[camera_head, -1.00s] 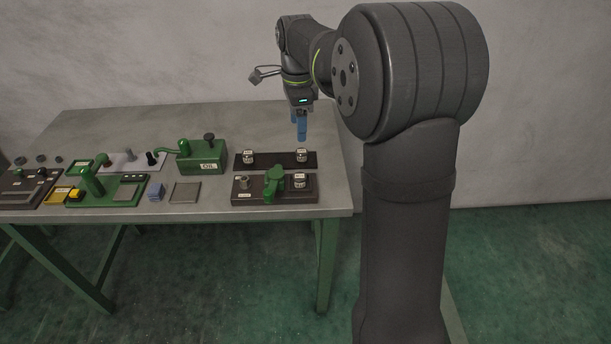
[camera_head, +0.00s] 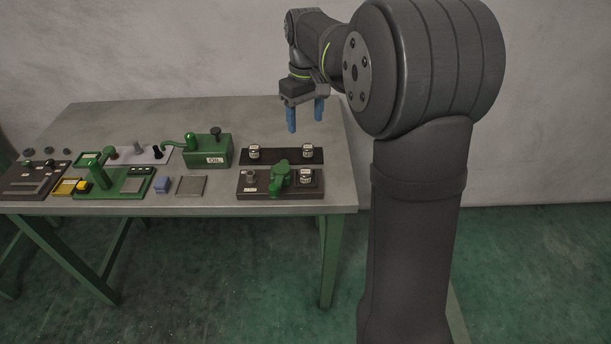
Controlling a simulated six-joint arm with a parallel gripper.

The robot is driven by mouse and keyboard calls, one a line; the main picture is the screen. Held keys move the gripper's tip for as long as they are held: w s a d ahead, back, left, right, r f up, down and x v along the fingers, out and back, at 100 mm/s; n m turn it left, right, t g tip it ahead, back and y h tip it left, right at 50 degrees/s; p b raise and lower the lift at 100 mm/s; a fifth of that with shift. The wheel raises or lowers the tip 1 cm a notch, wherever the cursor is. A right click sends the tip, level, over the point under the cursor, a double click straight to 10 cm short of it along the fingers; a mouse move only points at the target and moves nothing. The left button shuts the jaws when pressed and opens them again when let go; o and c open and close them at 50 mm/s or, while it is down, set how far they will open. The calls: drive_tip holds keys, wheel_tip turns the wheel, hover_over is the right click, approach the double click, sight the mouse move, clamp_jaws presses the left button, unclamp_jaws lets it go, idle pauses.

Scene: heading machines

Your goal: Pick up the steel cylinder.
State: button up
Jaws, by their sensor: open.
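My gripper (camera_head: 306,121) is open and empty, its blue fingers pointing down above the back right of the table. Below it, a dark strip (camera_head: 281,156) bears two small light, labelled cylindrical pieces, one at its left end (camera_head: 254,152) and one at its right end (camera_head: 307,150). In front, a dark fixture (camera_head: 262,192) with a green clamp (camera_head: 280,176) holds a small grey cylindrical piece (camera_head: 250,177) on its left and a light labelled one (camera_head: 306,176) on its right. I cannot tell which of these is the steel cylinder.
A green oil box (camera_head: 209,151) stands left of the strip. A flat grey plate (camera_head: 191,186), a blue block (camera_head: 162,185) and a green press-like device (camera_head: 108,180) lie further left. The table (camera_head: 150,117) is clear along its back.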

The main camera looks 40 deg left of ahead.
drive_tip(key=n, duration=0.2)
approach(306, 171)
wheel_tip(306, 171, down, 9)
drive_tip(key=shift+s+r, duration=0.1)
idle(0.5)
drive_tip(key=shift+c, duration=0.3)
drive_tip(key=c, duration=1.2)
